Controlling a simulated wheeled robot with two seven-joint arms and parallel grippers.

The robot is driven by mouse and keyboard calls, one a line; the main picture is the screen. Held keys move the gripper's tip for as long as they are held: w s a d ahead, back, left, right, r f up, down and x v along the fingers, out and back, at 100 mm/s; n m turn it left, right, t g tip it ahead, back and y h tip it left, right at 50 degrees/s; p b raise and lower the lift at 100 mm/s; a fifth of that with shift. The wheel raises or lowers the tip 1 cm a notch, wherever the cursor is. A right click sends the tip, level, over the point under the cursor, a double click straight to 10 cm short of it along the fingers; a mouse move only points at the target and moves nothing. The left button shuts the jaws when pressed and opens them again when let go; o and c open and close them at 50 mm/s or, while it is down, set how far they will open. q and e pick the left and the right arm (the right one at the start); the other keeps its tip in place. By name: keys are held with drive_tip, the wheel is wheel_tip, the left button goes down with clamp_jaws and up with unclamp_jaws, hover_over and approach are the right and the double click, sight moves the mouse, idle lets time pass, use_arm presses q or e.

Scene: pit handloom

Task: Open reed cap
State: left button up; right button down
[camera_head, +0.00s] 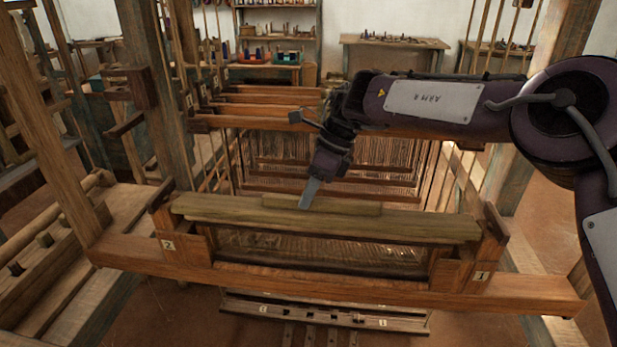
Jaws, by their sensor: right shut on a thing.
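The reed cap (400,222) is a long, pale olive-brown wooden bar with a raised middle strip. It lies across the top of the loom's batten frame (340,283), above the reed (320,248). My right gripper (309,194) comes down from above and is shut on the cap's raised strip, left of the strip's middle. The finger tips are partly hidden at the wood. The cap spans between the two end posts, and I cannot tell whether it is lifted off the reed. My left gripper is not in view.
Upright loom posts (160,90) stand at the left, and hanging heddle frames (320,165) are behind the cap. Treadles or a low bar (325,312) lie below the batten. A side bench (60,260) is at the left, with shelves and tables at the back.

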drive_tip(key=shift+w+r+g+p, duration=0.3)
drive_tip(key=shift+r+p, duration=0.15)
drive_tip(key=shift+p, duration=0.2)
drive_tip(key=shift+w+f, duration=0.1)
drive_tip(key=shift+w, duration=0.05)
drive_tip(key=shift+w+f+g, duration=0.2)
drive_tip(key=shift+g, duration=0.2)
drive_tip(key=b, duration=0.1)
drive_tip(key=g+b, duration=0.1)
drive_tip(key=b, duration=0.1)
drive_tip(key=shift+w+d+f+m+y, duration=0.15)
drive_tip(key=shift+w+m+y, duration=0.15)
drive_tip(key=shift+y, duration=0.1)
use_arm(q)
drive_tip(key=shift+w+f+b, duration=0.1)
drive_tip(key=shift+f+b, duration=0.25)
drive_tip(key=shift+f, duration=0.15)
use_arm(e)
drive_tip(key=shift+r, duration=0.35)
